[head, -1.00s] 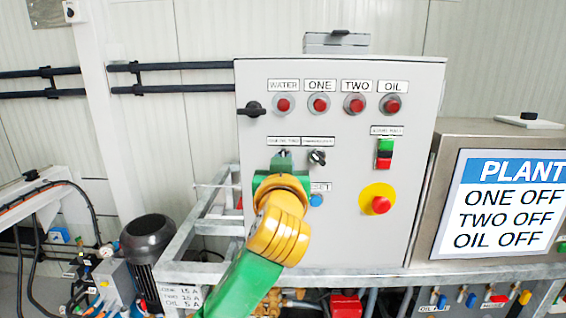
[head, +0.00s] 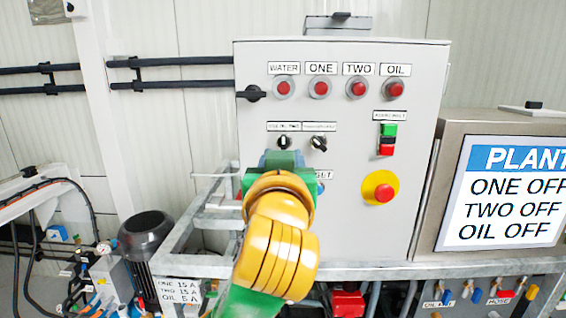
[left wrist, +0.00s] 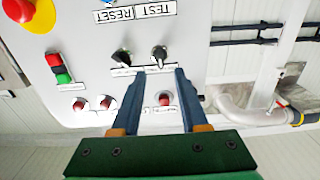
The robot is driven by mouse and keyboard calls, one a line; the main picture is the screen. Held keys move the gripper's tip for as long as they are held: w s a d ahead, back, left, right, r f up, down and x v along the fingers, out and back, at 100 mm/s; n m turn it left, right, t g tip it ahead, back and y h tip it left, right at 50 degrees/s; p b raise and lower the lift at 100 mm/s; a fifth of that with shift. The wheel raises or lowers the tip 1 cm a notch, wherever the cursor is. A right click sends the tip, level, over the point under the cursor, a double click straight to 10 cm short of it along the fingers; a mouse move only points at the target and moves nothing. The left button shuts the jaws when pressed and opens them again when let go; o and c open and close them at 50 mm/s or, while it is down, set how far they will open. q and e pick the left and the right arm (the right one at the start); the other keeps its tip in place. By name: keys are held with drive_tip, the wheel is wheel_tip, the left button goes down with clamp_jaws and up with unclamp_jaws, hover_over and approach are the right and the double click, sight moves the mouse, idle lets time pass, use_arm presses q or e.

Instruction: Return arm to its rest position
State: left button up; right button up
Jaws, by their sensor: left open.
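My left arm comes up from the bottom of the head view, in green and yellow, and ends in my left gripper (head: 283,158) in front of the grey control panel (head: 345,225). The gripper is open and empty, just below the left black selector knob (head: 284,142). The right selector knob (head: 319,143) is tilted. In the left wrist view, which is upside down, the two dark fingers (left wrist: 160,72) are spread and point at the panel. A selector knob (left wrist: 159,53) shows between their tips, apparently apart from them. My right gripper is not in view.
The panel carries a row of red buttons (head: 321,89), a green and red switch (head: 387,139) and a red emergency stop on yellow (head: 383,192). A display (head: 508,196) stands at right. A metal frame (head: 205,225) and a dark motor (head: 146,232) lie to the left.

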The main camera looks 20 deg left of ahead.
use_arm(q)
drive_tip(key=shift+s, duration=0.25)
